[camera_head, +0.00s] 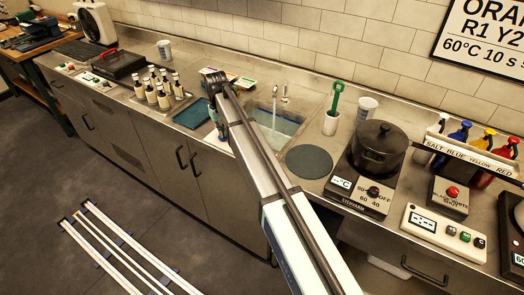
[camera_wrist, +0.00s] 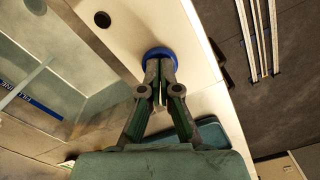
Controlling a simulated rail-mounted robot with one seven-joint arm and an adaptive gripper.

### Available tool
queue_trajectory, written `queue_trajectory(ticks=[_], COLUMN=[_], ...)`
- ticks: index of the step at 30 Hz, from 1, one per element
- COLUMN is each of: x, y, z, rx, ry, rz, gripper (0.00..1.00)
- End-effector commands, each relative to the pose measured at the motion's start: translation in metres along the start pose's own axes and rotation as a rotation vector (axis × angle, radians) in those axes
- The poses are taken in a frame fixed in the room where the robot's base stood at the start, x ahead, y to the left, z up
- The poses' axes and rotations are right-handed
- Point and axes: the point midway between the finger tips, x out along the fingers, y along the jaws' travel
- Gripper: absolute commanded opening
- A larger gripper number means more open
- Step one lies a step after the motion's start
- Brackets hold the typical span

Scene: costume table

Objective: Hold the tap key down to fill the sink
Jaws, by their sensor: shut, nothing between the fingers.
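The sink (camera_head: 298,122) is set into the steel counter and holds some bluish water. A thin stream of water (camera_head: 274,106) runs down into it from the tap (camera_head: 285,92). The wrist view shows the stream (camera_wrist: 27,86) and a blue fill-line band (camera_wrist: 32,104) on the sink wall. My gripper (camera_wrist: 160,80) is shut and empty, with its fingertips against the round blue tap key (camera_wrist: 158,52) beside the sink. The fingers cover part of the key. In the head view my arm hides the key.
A green-handled tool in a white cup (camera_head: 330,123), a grey round mat (camera_head: 309,161) and a black pot (camera_head: 378,146) on a heater are to the right. The wall is close behind.

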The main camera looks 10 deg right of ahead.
Motion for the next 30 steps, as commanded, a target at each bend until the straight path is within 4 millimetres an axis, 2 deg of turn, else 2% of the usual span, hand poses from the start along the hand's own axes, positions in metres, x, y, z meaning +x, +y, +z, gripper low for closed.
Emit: queue_trajectory(ticks=[19,30], x=[-0.002,-0.039], y=[0.0,0.0], z=[0.0,0.0], rx=[0.0,0.0], ry=[-0.001,0.0], rz=[0.0,0.0], gripper=[0.0,0.0])
